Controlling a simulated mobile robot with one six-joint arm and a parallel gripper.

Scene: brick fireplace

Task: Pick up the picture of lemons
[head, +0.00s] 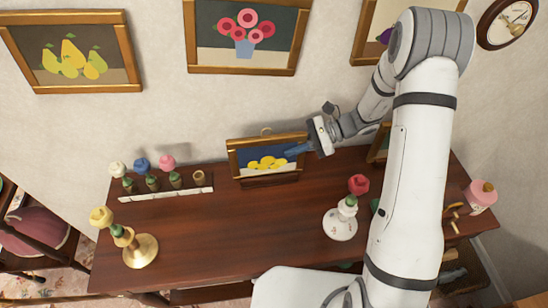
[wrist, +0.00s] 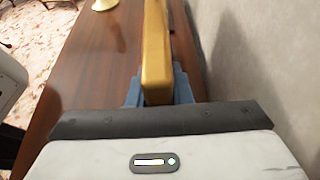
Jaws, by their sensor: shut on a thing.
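The picture of lemons (head: 265,162) is a small gold-framed picture with yellow lemons on a blue and white ground. It is upright at the back of the wooden table, close to the wall. My gripper (head: 296,151) reaches it from the right and is shut on its right edge. In the wrist view the gold frame edge (wrist: 155,60) stands between my gripper's blue fingers (wrist: 157,92). I cannot tell whether the frame's bottom touches the table.
The wooden table (head: 220,225) has clear room at its middle. Framed pear (head: 72,60) and flower (head: 245,35) pictures hang above.

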